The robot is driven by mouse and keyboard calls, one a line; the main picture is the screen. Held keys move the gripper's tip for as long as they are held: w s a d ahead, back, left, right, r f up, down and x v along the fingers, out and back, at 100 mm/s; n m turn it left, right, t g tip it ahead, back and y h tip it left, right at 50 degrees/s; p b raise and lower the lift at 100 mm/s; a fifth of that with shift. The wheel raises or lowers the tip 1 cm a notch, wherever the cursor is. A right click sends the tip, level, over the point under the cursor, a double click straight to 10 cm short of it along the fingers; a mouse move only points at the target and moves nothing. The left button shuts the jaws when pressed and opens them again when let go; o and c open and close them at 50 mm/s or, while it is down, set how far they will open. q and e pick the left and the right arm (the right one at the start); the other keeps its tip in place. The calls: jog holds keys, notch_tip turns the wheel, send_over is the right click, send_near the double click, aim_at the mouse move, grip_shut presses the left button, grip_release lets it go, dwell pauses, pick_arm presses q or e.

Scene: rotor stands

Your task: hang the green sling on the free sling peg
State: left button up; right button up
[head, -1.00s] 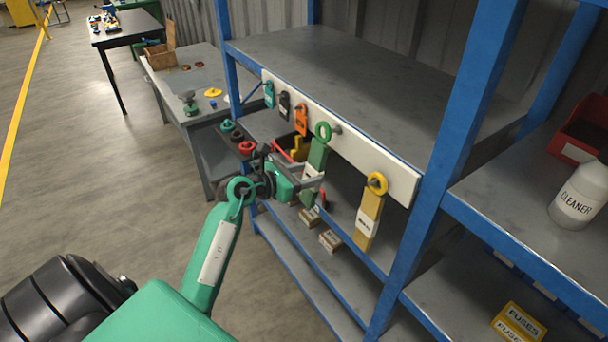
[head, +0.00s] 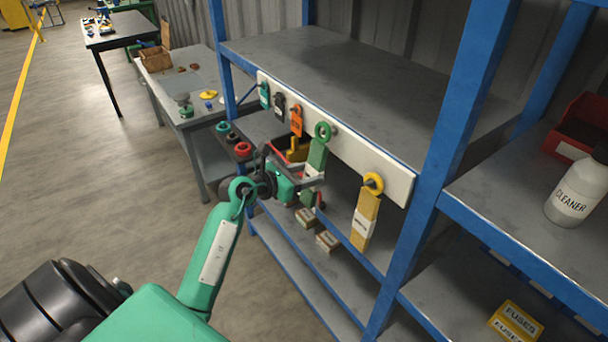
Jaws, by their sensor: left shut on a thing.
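The green sling (head: 317,154) hangs upright with its ring on top, in front of the white peg board (head: 349,152). My left gripper (head: 314,183) is shut on the lower part of its strap. A grey peg shows just right of the green ring; I cannot tell whether the ring is around it or only in front of it. The yellow sling (head: 366,212) hangs by its ring at the board's right end. The gripper hides part of the green sling's lower end. My right gripper is not in view.
Smaller teal, black and orange tags (head: 296,121) hang on the board's left part. Blue rack uprights (head: 447,150) stand at the right. Small boxes (head: 327,241) lie on the lower shelf. A cleaner bottle (head: 577,192) and a red bin stand far right.

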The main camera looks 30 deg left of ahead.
pick_arm(q)
jog(key=shift+w+d+f, duration=0.1)
jog(key=shift+w+d, duration=0.1)
jog(key=shift+w, duration=0.35)
jog(key=shift+f+b, duration=0.3)
jog(key=shift+f, duration=0.1)
dwell(0.5)
jog(key=o, duration=1.2)
jog(key=shift+s, duration=0.1)
jog(key=shift+v, duration=4.5)
